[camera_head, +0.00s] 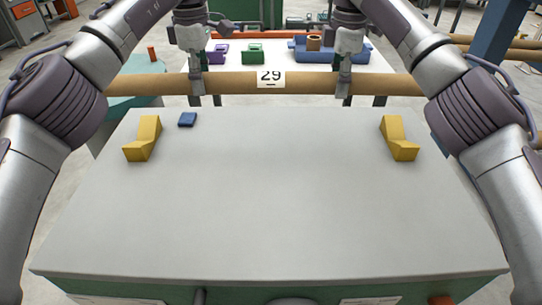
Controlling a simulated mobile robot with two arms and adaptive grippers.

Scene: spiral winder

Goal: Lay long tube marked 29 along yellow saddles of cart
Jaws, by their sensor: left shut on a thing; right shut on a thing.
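The long brown tube (230,83) runs across the view from left to right, with a white label marked 29 (271,79) near its middle. My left gripper (196,88) is shut on the tube left of the label. My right gripper (344,84) is shut on it right of the label. The tube is held level beyond the far edge of the cart (270,210). A left yellow saddle (143,139) and a right yellow saddle (398,138) stand on the grey cart top, both empty. The tube's ends are hidden behind my arms or outside the view.
A small blue block (187,120) lies on the cart near the left saddle. Behind the tube, a white table (275,55) bears a purple holder (218,55), a green holder (252,53) and a blue tray (330,52). The cart's middle is clear.

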